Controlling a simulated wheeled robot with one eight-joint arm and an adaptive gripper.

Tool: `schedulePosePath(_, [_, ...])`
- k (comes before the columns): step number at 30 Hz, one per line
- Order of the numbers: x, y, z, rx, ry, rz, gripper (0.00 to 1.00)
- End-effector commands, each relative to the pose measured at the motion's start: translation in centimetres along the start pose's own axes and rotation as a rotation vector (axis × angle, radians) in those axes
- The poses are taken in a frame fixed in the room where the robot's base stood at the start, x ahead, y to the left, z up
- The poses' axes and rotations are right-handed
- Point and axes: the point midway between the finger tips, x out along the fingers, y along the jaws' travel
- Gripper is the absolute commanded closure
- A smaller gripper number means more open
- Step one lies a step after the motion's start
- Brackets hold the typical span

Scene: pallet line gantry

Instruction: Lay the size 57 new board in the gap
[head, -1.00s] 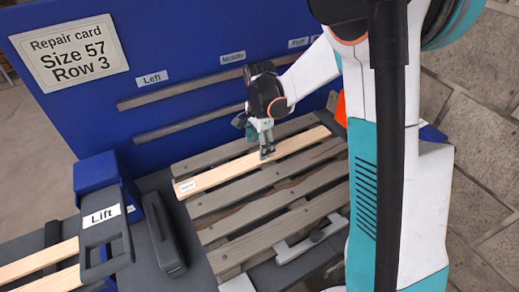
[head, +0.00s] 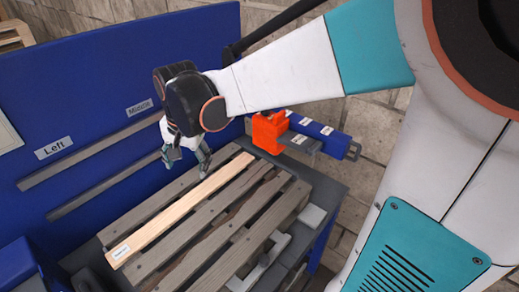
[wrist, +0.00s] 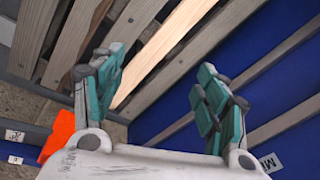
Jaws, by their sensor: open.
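The pale new board (head: 185,207) lies among the grey slats of the pallet (head: 205,235), in line with them, with a small label at its near left end. It also shows in the wrist view (wrist: 150,62) as the one bright slat, running behind my fingers. Whether it sits fully flush I cannot tell. My gripper (head: 188,168) is open and empty, above the pallet's back-left side near the blue panel. In the wrist view my gripper (wrist: 162,72) has its teal fingers wide apart with nothing between them.
A blue panel (head: 90,90) with grey rails and "Left" and "Middle" labels stands behind the pallet. An orange block (head: 268,132) and a blue labelled bar (head: 322,132) are past the pallet's far right end. The repair card (head: 8,132) is mostly cut off.

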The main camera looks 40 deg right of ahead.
Motion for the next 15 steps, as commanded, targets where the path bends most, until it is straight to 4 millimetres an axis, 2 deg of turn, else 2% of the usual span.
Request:
schedulePosePath(1, [-1.1, 1.2, 1.1, -0.056, 0.017, -0.02, 0.33])
schedulePosePath(6, [-3.8, 3.9, 3.2, -0.266, 0.088, -0.084, 0.33])
schedulePosePath(15, [-6.1, 8.7, 7.1, -0.628, 0.245, -0.16, 0.33])
